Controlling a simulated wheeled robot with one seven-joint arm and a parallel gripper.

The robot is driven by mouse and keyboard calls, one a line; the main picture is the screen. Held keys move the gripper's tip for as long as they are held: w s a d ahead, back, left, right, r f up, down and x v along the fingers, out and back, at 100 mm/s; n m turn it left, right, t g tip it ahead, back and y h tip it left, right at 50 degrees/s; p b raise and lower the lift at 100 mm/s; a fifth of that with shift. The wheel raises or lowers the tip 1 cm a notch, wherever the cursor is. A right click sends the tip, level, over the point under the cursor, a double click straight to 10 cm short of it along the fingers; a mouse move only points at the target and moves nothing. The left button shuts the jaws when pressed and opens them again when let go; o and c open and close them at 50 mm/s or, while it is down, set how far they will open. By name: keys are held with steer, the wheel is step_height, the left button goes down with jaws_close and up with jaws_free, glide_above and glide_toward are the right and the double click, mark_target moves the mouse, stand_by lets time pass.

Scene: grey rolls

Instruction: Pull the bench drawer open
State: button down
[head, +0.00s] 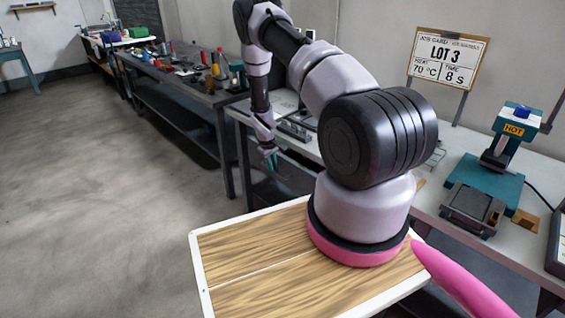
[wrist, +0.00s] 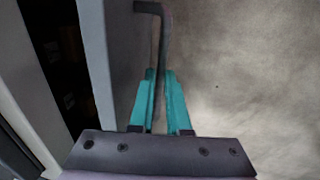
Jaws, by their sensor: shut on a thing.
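The drawer front (wrist: 124,60) is a grey panel seen from above in the wrist view. A dark bar handle (wrist: 160,30) stands out from it. My gripper (wrist: 160,76) has its teal fingers shut on the handle, one on each side of it. A dark gap with dim shapes inside lies between the drawer front and the pale bench edge (wrist: 18,60), so the drawer stands partly open. In the head view my gripper (head: 270,160) is low at the front edge of the bench (head: 400,195); the drawer is mostly hidden there.
A hot press (head: 495,165), a dark block (head: 472,208) and a job card sign (head: 447,58) stand on the bench. A long dark tool bench (head: 190,88) runs behind to the left. The grey floor (head: 95,150) at left is clear.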

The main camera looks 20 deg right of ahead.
steer(key=s+a, duration=0.4)
steer(key=a, duration=0.6)
steer(key=s+a, duration=0.3)
steer(key=a, duration=0.8)
steer(key=shift+s+a, duration=0.3)
steer(key=shift+s, duration=0.1)
steer(key=c, duration=1.2)
jaws_free()
steer(key=shift+o, duration=0.2)
steer(key=shift+r, duration=0.1)
step_height(320, 180, up, 10)
steer(key=a, duration=0.2)
steer(key=shift+s+r, duration=0.2)
steer(key=shift+s, duration=0.15)
